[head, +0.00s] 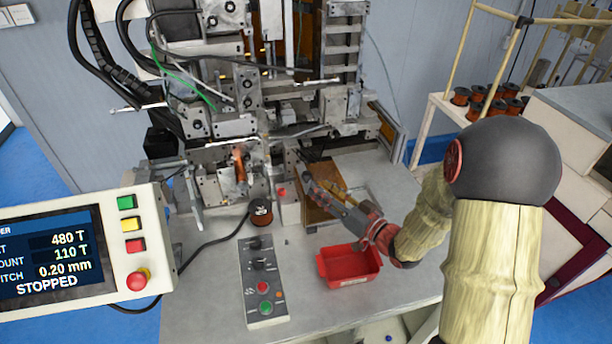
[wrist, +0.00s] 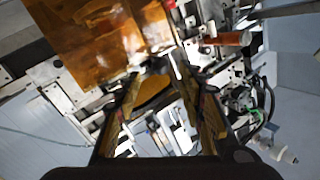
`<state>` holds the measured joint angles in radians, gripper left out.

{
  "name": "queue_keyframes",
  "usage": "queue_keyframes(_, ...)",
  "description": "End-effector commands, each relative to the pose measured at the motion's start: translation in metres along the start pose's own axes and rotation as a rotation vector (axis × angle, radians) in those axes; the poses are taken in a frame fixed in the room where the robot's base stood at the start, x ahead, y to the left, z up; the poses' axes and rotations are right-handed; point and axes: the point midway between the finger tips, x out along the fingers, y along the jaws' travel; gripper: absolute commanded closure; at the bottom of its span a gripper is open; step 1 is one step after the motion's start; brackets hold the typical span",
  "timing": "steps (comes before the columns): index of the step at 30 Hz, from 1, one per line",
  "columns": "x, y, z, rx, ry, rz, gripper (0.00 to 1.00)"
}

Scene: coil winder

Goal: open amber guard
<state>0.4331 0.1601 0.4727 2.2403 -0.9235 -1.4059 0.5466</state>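The amber guard is a see-through orange-brown panel (head: 324,173) on the machine's right side, at the table's middle in the head view. It fills the upper left of the wrist view (wrist: 95,38), tilted and close to the camera. My gripper (head: 312,180) reaches in from the right and overlaps the guard in the head view. In the wrist view my gripper (wrist: 159,82) has its two fingers apart, with a small amber-coloured piece and machine parts visible between them. I cannot tell whether a finger touches the guard.
A red tray (head: 348,279) and a grey button box (head: 262,285) stand on the table in front. A copper spool (head: 261,212) sits left of the guard. The control panel (head: 75,250) at left reads STOPPED. Spools sit on a shelf at right.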

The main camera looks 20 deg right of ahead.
Motion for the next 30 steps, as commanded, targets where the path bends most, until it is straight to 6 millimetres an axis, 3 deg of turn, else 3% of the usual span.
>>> queue_keyframes(15, 0.068, -0.001, 0.0, -0.001, 0.0, -0.002, 0.61)
queue_keyframes(27, 0.076, 0.0, -0.001, -0.002, 0.001, 0.0, 0.61)
queue_keyframes(30, 0.075, 0.0, -0.001, -0.002, 0.0, 0.0, 0.66)
